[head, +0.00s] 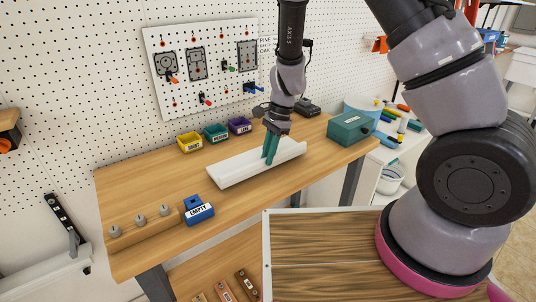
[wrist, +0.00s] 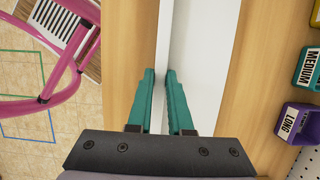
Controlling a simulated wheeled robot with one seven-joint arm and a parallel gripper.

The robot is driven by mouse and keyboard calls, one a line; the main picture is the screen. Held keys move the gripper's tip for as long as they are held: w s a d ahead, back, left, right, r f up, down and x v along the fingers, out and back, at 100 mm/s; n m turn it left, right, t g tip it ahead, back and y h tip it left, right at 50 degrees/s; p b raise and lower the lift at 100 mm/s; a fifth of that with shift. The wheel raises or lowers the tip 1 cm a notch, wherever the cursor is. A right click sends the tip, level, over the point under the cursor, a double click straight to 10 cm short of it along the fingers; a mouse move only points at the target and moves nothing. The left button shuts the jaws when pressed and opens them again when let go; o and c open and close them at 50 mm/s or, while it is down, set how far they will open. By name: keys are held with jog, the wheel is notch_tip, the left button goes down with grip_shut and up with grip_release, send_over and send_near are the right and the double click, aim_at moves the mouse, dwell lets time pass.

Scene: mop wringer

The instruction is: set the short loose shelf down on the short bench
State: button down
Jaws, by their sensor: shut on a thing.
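The white loose shelf (head: 236,167) is a long pale piece with a raised edge. In the head view it lies along the wooden bench (head: 150,190), at or just above its top; I cannot tell whether it touches. My gripper (head: 269,158) points down with its teal fingers shut on the shelf's raised edge, right of its middle. In the wrist view the shelf (wrist: 205,50) runs away from me between the fingertips (wrist: 160,74), over the bench top (wrist: 262,50). The fingers hide part of the edge.
Yellow, teal and purple bins (head: 215,133) stand at the bench's back. A blue bin marked EMPTY (head: 199,211) and a wooden block with knobs (head: 140,226) are at the left. A green box (head: 350,128) stands at the right. A pegboard wall rises behind.

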jog(key=shift+f, duration=0.95)
jog(key=c, duration=0.8)
grip_release()
jog(key=shift+o, duration=0.2)
jog(key=v, duration=1)
jog(key=shift+w+d+r, duration=0.1)
jog(key=shift+w+r, duration=0.05)
jog(key=shift+r, duration=0.2)
